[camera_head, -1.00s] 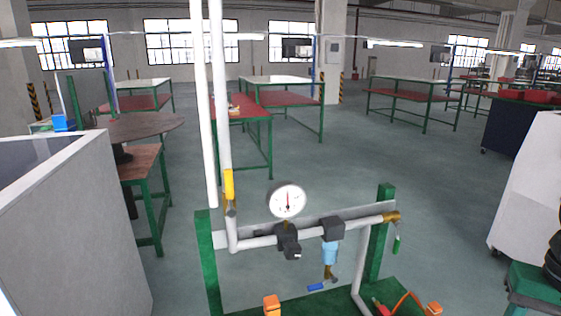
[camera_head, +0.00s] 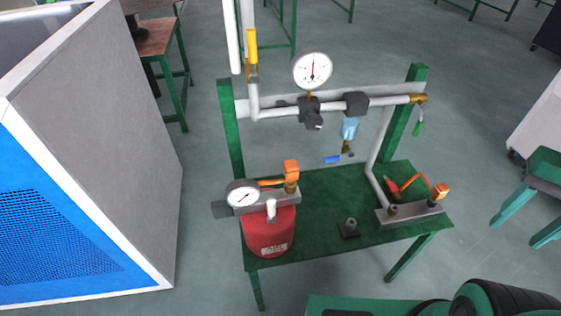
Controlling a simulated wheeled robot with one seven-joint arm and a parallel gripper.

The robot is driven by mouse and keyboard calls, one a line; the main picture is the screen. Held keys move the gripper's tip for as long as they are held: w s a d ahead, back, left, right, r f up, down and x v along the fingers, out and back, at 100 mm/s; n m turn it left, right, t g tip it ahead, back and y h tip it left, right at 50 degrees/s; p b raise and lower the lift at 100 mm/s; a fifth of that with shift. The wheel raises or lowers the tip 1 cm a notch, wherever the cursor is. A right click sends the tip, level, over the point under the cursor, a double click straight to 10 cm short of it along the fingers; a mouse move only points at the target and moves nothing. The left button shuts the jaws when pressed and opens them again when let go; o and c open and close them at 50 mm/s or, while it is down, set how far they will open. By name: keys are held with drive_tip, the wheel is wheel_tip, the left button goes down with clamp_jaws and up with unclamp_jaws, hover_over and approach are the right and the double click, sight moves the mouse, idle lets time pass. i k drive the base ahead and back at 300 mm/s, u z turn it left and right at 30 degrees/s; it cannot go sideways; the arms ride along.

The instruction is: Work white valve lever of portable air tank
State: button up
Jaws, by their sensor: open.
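The portable air tank (camera_head: 270,236) is a red cylinder at the left end of a green stand. A grey block with a round white gauge (camera_head: 243,196) is on top of it. The small white valve lever (camera_head: 271,209) sticks up at the front of the block, above the red body. My gripper (camera_head: 517,236) is at the right edge, with two teal fingers spread apart and nothing between them. It is well to the right of the tank and apart from the stand.
The green stand (camera_head: 310,212) carries white pipes, a larger gauge (camera_head: 312,69), a blue-handled valve (camera_head: 340,158) and a block with an orange hose (camera_head: 408,213) on the right. A grey and blue cabinet (camera_head: 120,160) stands close on the left. Floor lies between stand and gripper.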

sight(271, 219)
drive_tip(key=z, duration=0.3)
drive_tip(key=k, duration=1.7)
drive_tip(key=u, duration=0.35)
drive_tip(key=i, duration=1)
drive_tip(key=z, duration=0.05)
